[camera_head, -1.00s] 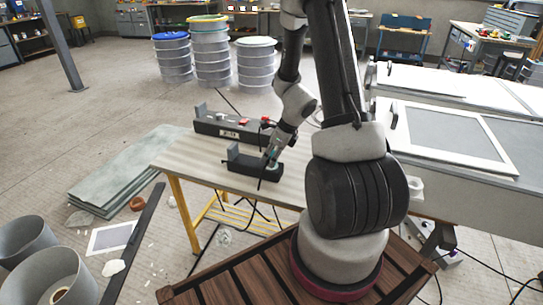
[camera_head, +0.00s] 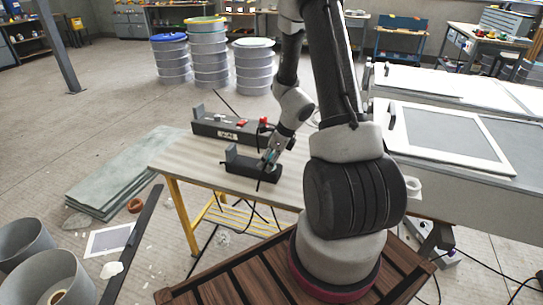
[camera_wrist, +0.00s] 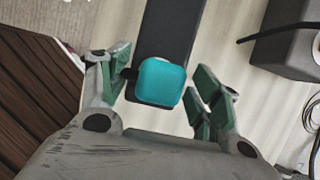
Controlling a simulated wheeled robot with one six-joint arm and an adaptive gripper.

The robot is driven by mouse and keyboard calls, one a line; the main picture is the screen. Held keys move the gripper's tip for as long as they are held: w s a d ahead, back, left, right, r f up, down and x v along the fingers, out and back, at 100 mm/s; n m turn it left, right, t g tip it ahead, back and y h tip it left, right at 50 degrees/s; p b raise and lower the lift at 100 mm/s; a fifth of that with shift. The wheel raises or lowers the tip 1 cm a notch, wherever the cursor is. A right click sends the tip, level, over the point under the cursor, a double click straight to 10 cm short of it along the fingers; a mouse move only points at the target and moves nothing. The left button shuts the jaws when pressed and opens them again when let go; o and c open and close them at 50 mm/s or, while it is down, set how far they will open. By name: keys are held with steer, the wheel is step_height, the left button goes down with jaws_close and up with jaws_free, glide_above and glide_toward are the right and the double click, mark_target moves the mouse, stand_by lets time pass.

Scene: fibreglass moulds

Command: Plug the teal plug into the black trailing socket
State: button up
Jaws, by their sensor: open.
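The teal plug (camera_wrist: 160,82) sits at the near end of a long black block (camera_wrist: 168,30) in the wrist view. My gripper (camera_wrist: 166,84) is open, with one finger on each side of the plug; a narrow gap shows on the right. In the head view, my gripper (camera_head: 270,157) is low over the right end of the near black block (camera_head: 243,167), and only a little teal shows there. A longer black unit (camera_head: 222,126) with red parts and a label stands behind it. I cannot tell for certain which black unit is the trailing socket.
Both units stand on a pale bench (camera_head: 180,155) with yellow legs. Black cables hang below its front edge. A grey box (camera_wrist: 290,45) with a black cable lies right of my gripper in the wrist view. White-framed panels (camera_head: 440,135) lie to the right.

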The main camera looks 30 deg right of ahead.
steer(key=v, duration=1.2)
steer(key=s+a+r+n+h, duration=0.1)
steer(key=s+a+r+n, duration=0.3)
steer(key=s+r+n, duration=0.6)
steer(key=s+a+r+n+h, duration=0.1)
steer(key=s+a+r+n, duration=0.3)
steer(key=s+r+n, duration=0.6)
step_height(320, 180, up, 2)
steer(key=n, duration=0.8)
steer(key=shift+t+h, duration=0.4)
